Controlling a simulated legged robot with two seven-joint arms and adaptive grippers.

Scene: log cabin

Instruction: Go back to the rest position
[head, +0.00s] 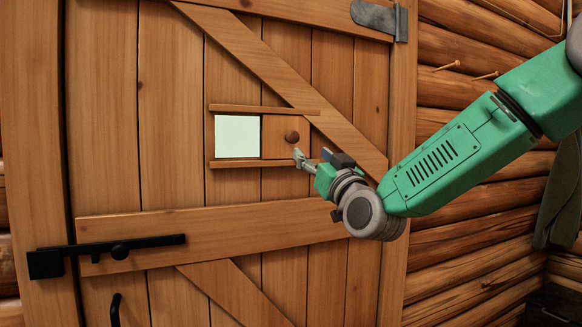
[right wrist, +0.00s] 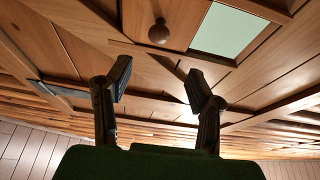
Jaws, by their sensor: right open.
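My right gripper (head: 303,160) is in front of the wooden door (head: 170,110), just below and close to the round knob (head: 291,136) of a small sliding hatch panel (head: 275,143). In the right wrist view my right gripper (right wrist: 157,82) has its two fingers spread wide with nothing between them. The knob (right wrist: 158,32) shows beyond the fingertips there, apart from them. The hatch opening (head: 237,136) is uncovered on its left side and shows pale light. My left gripper is in neither view.
A black latch bar (head: 130,245) and a dark handle (head: 115,310) are at the door's lower left. A metal hinge (head: 375,18) is at the upper right. Wooden pegs (head: 447,66) stick out of the log wall (head: 470,220). A dark cloth (head: 560,200) hangs at the right.

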